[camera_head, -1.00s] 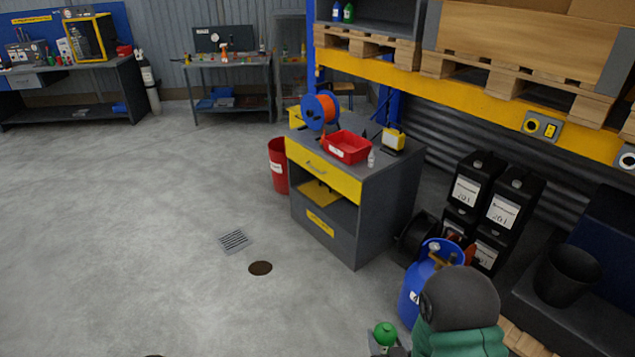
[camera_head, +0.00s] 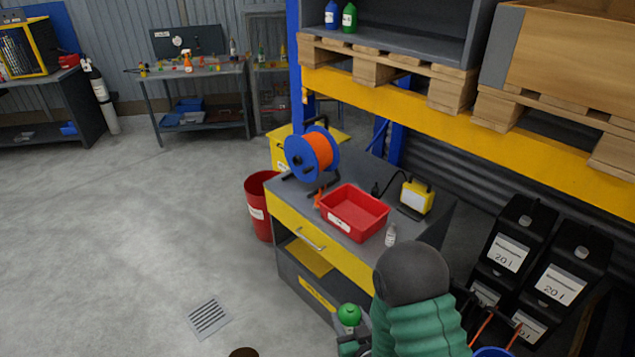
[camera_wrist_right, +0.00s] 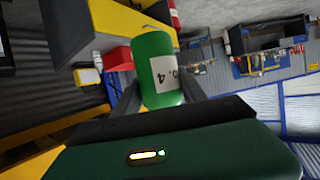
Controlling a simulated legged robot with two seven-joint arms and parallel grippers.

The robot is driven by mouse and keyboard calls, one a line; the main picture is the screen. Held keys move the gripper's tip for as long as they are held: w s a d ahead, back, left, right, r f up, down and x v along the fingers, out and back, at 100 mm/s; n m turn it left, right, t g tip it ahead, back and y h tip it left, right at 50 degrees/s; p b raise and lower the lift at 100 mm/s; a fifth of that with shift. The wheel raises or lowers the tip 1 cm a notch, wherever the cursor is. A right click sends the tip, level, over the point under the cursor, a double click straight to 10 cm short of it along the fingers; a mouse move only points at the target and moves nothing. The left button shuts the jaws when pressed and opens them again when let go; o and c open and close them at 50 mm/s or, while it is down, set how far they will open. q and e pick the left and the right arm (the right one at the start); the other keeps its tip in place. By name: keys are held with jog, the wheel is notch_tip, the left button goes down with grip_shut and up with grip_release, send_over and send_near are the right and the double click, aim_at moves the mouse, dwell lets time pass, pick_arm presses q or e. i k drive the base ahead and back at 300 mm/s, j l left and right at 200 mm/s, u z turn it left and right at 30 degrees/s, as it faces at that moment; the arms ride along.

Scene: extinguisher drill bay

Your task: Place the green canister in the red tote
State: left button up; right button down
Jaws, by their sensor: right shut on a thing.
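The green canister (camera_head: 349,315) shows its rounded green top at the bottom of the head view, in front of the grey workbench. It also shows in the right wrist view (camera_wrist_right: 155,62), with a white label. My right gripper (camera_head: 352,338) is shut on the canister; in the wrist view its two fingers (camera_wrist_right: 157,98) stand on either side of it. The red tote (camera_head: 353,212) sits on the bench top, beyond and above the canister in the picture, and looks empty. It shows partly behind the canister in the wrist view (camera_wrist_right: 117,57). My left gripper is not in view.
On the bench (camera_head: 420,235), a small clear bottle (camera_head: 390,234) stands right of the tote, a yellow work lamp (camera_head: 416,196) behind it, and an orange cable reel (camera_head: 313,152) to its left. A red bin (camera_head: 262,206) stands left of the bench. Black jerrycans (camera_head: 510,240) are at right.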

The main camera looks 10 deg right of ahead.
aim_at(366, 217)
jog(key=i+j, duration=0.1)
jog(key=i, duration=0.35)
jog(key=i+j+z, duration=0.1)
jog(key=i, duration=0.4)
jog(key=i+j, duration=0.2)
jog(key=i, duration=0.25)
jog(key=i+j+z, duration=0.15)
jog(key=i+z, duration=0.25)
jog(key=i+j+z, duration=0.2)
jog(key=z, duration=0.2)
jog(key=i+j+z, duration=0.5)
jog(key=j+z, duration=0.3)
jog(key=i+j+z, duration=0.15)
jog(key=j+z, duration=0.25)
jog(key=l, duration=0.05)
